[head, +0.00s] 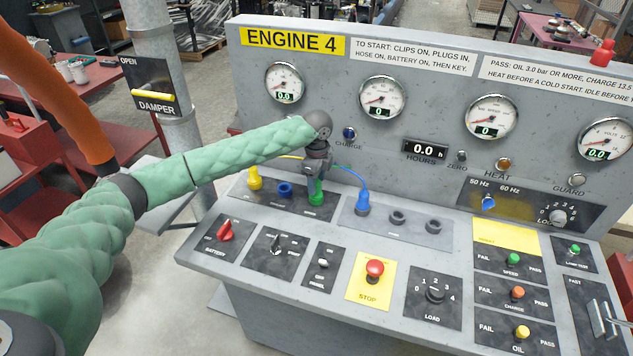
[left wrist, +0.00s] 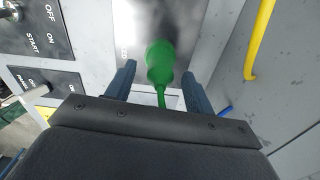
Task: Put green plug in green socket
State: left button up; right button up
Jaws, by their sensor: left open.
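The green plug (head: 316,194) stands upright at the right of the left socket strip on the Engine 4 desk. It also shows in the left wrist view (left wrist: 160,62), with a green cord running back toward my gripper. The green socket is not visible; the plug covers that spot, and I cannot tell how deep the plug sits. My left gripper (head: 317,170) is above the plug. Its open fingers (left wrist: 157,82) lie on either side of the plug's cord end, with gaps showing. My right gripper is not in view.
A yellow plug (head: 254,179) and an empty blue socket (head: 285,189) are left of the green plug. A blue plug (head: 362,204) with a blue cord stands close on the right, beside empty dark sockets (head: 397,217). The upright gauge panel (head: 330,60) rises behind.

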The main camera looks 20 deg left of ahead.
pick_arm(q)
notch_tip(320, 180, up, 2)
jog(key=shift+r+b, duration=0.1)
jog(key=shift+b, duration=0.45)
notch_tip(320, 180, up, 4)
jog(key=shift+f+b, duration=0.25)
jog(key=shift+b, duration=0.4)
jog(key=shift+r, duration=0.8)
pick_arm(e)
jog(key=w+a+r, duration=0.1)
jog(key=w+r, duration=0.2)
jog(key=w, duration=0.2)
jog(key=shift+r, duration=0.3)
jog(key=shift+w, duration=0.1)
